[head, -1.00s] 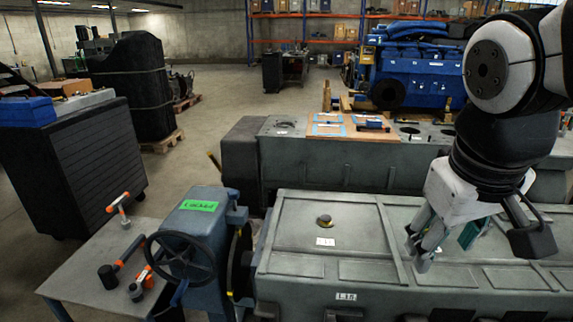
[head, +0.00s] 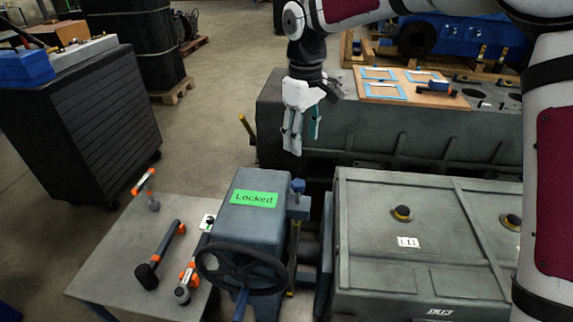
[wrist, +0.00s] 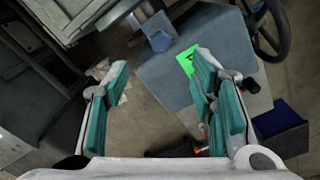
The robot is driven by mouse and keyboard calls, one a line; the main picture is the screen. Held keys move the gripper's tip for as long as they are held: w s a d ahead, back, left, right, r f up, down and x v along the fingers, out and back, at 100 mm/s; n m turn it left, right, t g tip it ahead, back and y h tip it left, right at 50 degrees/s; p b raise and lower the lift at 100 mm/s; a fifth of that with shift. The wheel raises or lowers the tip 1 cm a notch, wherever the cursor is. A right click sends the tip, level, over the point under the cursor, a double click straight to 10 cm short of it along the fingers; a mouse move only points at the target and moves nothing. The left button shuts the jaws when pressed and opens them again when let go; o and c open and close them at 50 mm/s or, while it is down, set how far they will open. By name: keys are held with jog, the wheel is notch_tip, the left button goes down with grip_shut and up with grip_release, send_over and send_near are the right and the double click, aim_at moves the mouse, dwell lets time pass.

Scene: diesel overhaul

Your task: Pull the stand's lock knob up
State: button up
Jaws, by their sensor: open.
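The stand's lock knob (head: 298,186) is a small blue knob on top of a bracket on the right side of the blue stand head (head: 245,215). A green label reading "Locked" (head: 254,199) is beside it. In the wrist view the knob (wrist: 160,41) shows beyond the fingertips, roughly between them. My gripper (head: 292,151) points down, above the knob and apart from it. In the wrist view its teal-padded fingers (wrist: 161,62) are spread with nothing between them. The knob's shaft is not clearly seen.
A black handwheel (head: 242,268) is on the stand's front. A side table (head: 120,250) at left holds a hammer (head: 160,255) and other tools. A grey engine block (head: 430,230) lies at right, with another behind it. Space around the gripper is open.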

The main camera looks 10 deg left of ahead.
aim_at(299, 183)
jog(key=f, duration=0.4)
jog(key=f+p, duration=0.1)
jog(key=f, duration=0.9)
jog(key=shift+w+a+p, duration=0.25)
jog(key=shift+p, duration=0.15)
